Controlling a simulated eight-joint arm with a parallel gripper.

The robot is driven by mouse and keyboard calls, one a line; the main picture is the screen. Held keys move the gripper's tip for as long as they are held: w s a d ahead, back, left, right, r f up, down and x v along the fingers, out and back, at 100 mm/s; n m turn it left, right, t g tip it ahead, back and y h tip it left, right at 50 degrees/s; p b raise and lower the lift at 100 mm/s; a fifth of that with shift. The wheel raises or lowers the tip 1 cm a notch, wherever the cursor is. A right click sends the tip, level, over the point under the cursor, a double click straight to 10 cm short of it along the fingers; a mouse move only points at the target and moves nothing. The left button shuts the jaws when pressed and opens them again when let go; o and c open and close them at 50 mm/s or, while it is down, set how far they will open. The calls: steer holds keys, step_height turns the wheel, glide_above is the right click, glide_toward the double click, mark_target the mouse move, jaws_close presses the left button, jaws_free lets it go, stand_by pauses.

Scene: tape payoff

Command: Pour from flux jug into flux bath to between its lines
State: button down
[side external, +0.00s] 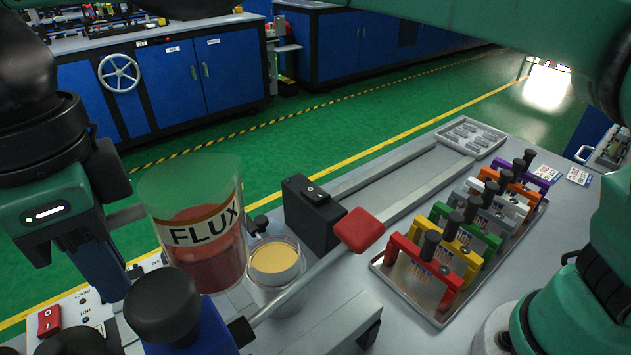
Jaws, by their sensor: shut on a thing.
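The flux jug (205,262) is a clear, green-tinted vessel with a "FLUX" label and dark red liquid inside. It stands roughly upright in the side external view; I cannot tell whether its base is lifted. My gripper (118,268) is at the jug's left side and shut on it; the grip itself is partly hidden. A small clear cup with a yellow-orange top surface, which looks like the flux bath (277,262), sits just right of the jug's lower part. Its lines cannot be made out. No stream of liquid shows between them.
A blue block with a black knob (163,303) is in front. A metal tray (400,293) of coloured handled tools and a grey compartment tray (496,142) lie right.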

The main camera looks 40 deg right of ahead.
mark_target(177, 203)
steer(key=w+d+f+g+y, duration=0.1)
steer(key=w+d+g+y, duration=0.2)
steer(key=d+y, duration=0.3)
steer(key=shift+w+f+g+y, duration=0.35)
steer(key=shift+g+y, duration=0.55)
steer(key=shift+y, duration=0.2)
steer(key=shift+w+d+r+g+y, duration=0.15)
steer(key=shift+d+g+y, duration=0.15)
steer(key=shift+y, duration=0.25)
steer(key=shift+w+d+g+y, duration=0.1)
steer(key=shift+d+g+y, duration=0.1)
steer(key=shift+g+y, duration=0.3)
steer(key=shift+w+a, duration=0.15)
steer(key=shift+a, duration=0.3)
steer(key=shift+a+y+p, duration=0.25)
steer(key=shift+a+p, duration=0.05)
steer(key=shift+p, duration=0.05)
stand_by(0.5)
stand_by(1.0)
steer(key=shift+s+a+r+t+h, duration=0.1)
steer(key=shift+s+a+t+h, duration=0.45)
steer(key=shift+h, duration=0.4)
steer(key=shift+s+a+f+t+h, duration=0.1)
steer(key=shift+s+a+t+h, duration=0.25)
steer(key=shift+t+h, duration=0.45)
steer(key=shift+s+a+r+t+h, duration=0.1)
steer(key=shift+s+a+t+h, duration=0.3)
steer(key=shift+h, duration=0.65)
